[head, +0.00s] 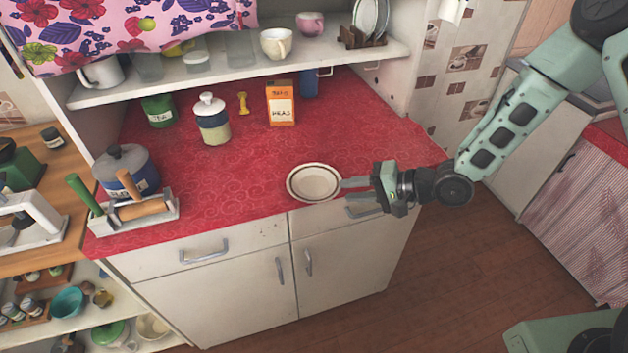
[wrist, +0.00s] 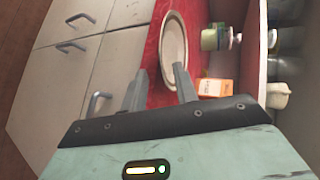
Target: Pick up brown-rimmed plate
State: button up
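The brown-rimmed plate (head: 314,182) is a shallow cream dish with a dark rim. It lies flat on the red oilcloth near the counter's front edge. In the wrist view my gripper (wrist: 157,85) is open, one finger over the counter and close to the plate's rim, the other out by the front edge. I cannot tell whether the nearer finger touches the rim. Nothing is between the fingers.
Behind the plate stand an orange box (head: 281,104), a yellow item (head: 243,103), a lidded jar (head: 212,120) and a green tin (head: 158,111). A blue pot (head: 128,168) and a utensil tray (head: 135,215) are at the left. A shelf (head: 235,78) overhangs the back. The red counter (head: 235,180) around the plate is clear.

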jog(key=shift+x, duration=1.05)
grip_shut()
notch_tip(320, 180, up, 10)
jog(key=b, duration=0.1)
jog(key=shift+d+r, duration=0.1)
